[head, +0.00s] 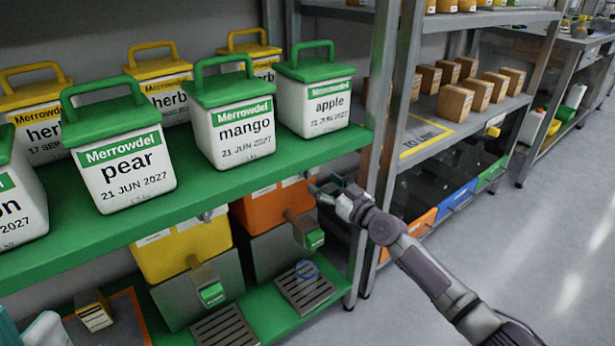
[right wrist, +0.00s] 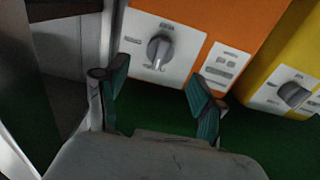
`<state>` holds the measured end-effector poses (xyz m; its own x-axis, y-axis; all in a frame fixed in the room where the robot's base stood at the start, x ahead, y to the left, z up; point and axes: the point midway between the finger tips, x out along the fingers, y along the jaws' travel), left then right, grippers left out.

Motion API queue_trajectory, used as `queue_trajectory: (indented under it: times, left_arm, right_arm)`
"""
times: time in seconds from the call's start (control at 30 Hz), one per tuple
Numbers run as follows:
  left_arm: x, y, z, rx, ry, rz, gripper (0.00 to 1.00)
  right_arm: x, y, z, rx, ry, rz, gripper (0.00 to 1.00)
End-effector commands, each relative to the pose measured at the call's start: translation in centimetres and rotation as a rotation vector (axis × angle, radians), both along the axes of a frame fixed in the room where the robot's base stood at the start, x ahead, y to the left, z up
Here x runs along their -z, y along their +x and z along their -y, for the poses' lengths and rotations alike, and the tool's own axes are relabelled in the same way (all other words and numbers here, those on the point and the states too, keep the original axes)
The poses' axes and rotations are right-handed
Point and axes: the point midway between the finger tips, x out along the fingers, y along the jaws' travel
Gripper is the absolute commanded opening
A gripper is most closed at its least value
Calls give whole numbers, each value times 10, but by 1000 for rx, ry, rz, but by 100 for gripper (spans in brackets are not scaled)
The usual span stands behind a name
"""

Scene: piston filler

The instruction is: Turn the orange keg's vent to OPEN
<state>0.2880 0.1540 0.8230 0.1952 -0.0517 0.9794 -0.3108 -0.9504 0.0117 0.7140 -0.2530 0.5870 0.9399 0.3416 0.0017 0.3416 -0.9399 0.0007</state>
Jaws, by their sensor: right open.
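The orange keg (head: 262,208) stands on the lower green shelf, under the upper green shelf. In the right wrist view its top (right wrist: 200,22) bears a white plate with a grey vent knob (right wrist: 160,50). The knob's ridge runs roughly up and down in that view; its small labels are too blurred to read. My right gripper (head: 322,190) is at the keg's right side, near the shelf post. In the right wrist view its fingers (right wrist: 158,80) are spread wide and empty, with the knob beyond them and between them. They look apart from the knob.
A yellow keg (head: 188,250) with a similar knob (right wrist: 294,94) stands left of the orange one. The upper shelf (head: 305,156) overhangs both and bears several labelled tubs. A shelf post (head: 378,130) is close to my right gripper. Grey floor lies open at right.

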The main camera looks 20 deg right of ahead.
Motion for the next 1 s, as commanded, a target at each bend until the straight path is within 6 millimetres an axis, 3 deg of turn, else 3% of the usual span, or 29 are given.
queue_trajectory:
  times: [0.13, 0.4, 0.8, 1.0]
  left_arm:
    - [15, 1, 0, 0, 1, 0, 37]
    - [11, 6, 1, -3, 5, 50, 37]
    - [7, 7, 2, -4, 7, 60, 37]
    - [7, 7, 2, -4, 6, 61, 37]
  right_arm:
    - [3, 32, -12, 0, 4, 1, 68]
    - [3, 67, -24, 0, 2, -1, 68]
    - [1, 74, -27, 0, 0, -2, 68]
    - [1, 74, -27, 0, 0, -2, 37]
